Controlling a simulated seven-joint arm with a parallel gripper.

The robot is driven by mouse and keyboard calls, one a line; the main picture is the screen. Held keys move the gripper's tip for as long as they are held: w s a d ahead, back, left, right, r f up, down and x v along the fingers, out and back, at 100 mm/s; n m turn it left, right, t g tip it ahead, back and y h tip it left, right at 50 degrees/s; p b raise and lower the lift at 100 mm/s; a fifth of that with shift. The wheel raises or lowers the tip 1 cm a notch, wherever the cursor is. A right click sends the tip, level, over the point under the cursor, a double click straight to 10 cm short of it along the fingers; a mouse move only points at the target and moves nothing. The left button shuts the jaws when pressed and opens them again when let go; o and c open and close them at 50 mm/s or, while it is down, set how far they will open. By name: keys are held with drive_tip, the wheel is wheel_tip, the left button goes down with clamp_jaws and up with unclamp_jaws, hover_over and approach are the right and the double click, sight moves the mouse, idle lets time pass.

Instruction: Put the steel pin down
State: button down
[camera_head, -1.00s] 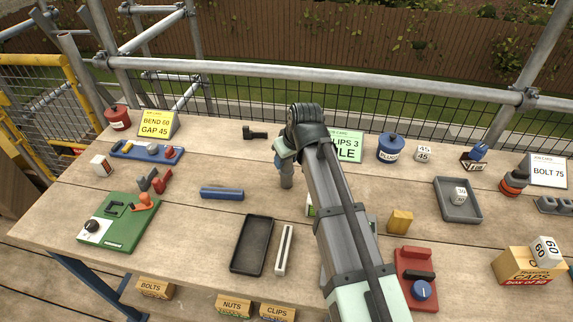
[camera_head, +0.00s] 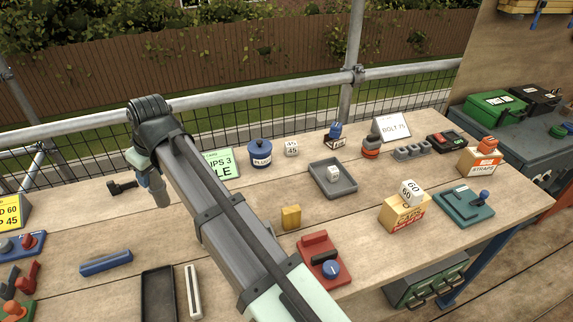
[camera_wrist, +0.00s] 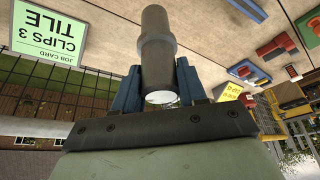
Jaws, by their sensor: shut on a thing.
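The steel pin is a grey stepped cylinder with a thicker collar. In the wrist view the pin (camera_wrist: 156,55) stands between the two blue fingers of my gripper (camera_wrist: 158,85), which is shut on it. In the head view the pin (camera_head: 158,190) hangs upright below my gripper (camera_head: 150,172), over the bench (camera_head: 215,212) left of the green job card. I cannot tell whether its lower end touches the wood.
Around it are a black clamp-like piece (camera_head: 122,187), a blue bar (camera_head: 106,262), the green card (camera_head: 222,163) and a blue pot (camera_head: 260,154). A black tray (camera_head: 158,295) lies nearer. A grey tray (camera_head: 346,187) with a white block stands right of my arm.

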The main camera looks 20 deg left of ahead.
drive_tip(key=w+d+m+t, duration=0.1)
drive_tip(key=w+d, duration=0.4)
drive_tip(key=w, duration=0.3)
drive_tip(key=w+d+m, duration=0.2)
drive_tip(key=w+d, duration=0.2)
drive_tip(key=w, duration=0.5)
drive_tip(key=w+d+m+t+h, duration=0.15)
drive_tip(key=w+d+m, duration=0.35)
drive_tip(key=w+d, duration=2)
drive_tip(key=w+d+m+t+h, duration=0.1)
drive_tip(key=w+d+m, duration=0.15)
drive_tip(key=d, duration=0.65)
drive_tip(key=w+d+m+t, duration=0.1)
drive_tip(key=w+d+m, duration=0.15)
drive_tip(key=d, duration=0.65)
wheel_tip(320, 180, down, 10)
drive_tip(key=shift+s+d, duration=0.15)
drive_tip(key=shift+s, duration=0.05)
drive_tip(key=shift+g, duration=0.25)
drive_tip(key=c, duration=0.6)
unclamp_jaws()
